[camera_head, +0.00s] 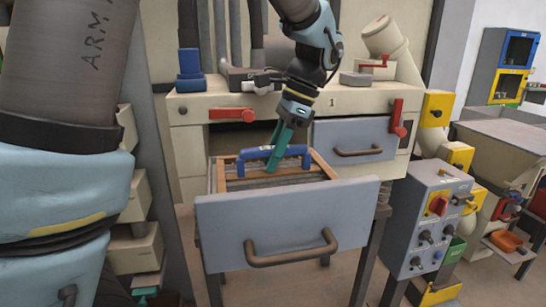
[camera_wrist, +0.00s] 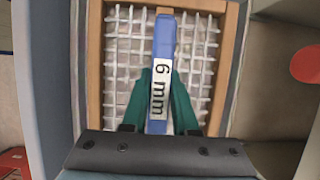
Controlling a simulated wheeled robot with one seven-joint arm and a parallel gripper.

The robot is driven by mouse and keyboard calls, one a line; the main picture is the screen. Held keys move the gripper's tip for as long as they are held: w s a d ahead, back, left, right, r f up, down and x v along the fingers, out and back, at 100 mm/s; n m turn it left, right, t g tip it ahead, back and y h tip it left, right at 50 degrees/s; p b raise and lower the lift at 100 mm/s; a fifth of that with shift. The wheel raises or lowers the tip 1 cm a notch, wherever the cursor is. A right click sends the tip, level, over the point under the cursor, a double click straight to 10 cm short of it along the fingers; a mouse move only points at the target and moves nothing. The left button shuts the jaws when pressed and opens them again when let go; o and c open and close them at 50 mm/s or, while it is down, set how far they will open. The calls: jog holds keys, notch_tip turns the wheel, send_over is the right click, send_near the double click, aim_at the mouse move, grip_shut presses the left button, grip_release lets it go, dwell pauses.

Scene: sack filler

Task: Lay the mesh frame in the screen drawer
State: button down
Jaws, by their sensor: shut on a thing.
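The mesh frame (camera_head: 322,164) has a wooden rim, pale wire mesh and a blue bar handle (camera_head: 296,151). The wrist view shows its rim (camera_wrist: 231,65), and the handle there is labelled "6 mm" (camera_wrist: 161,88). My gripper (camera_head: 272,163) has green fingers shut on the blue handle, one on each side. The screen drawer (camera_head: 225,232) is pulled open, with a grey front and a brown handle. The frame lies within the drawer's outline, roughly level. I cannot tell whether it rests on the drawer bottom; the drawer front hides its lower part.
A second grey drawer (camera_head: 352,134) at the right is shut. Red levers (camera_head: 232,114) and blue blocks (camera_head: 190,65) are on the cream machine. A grey control box (camera_head: 425,222) with knobs stands close at the right. Floor shows in front of the machine.

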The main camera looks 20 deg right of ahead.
jog(key=shift+f, duration=0.35)
jog(key=shift+f, duration=0.1)
jog(key=c, duration=0.7)
grip_release()
jog(key=b+v, duration=0.2)
jog(key=v, duration=1)
jog(key=shift+a, duration=0.1)
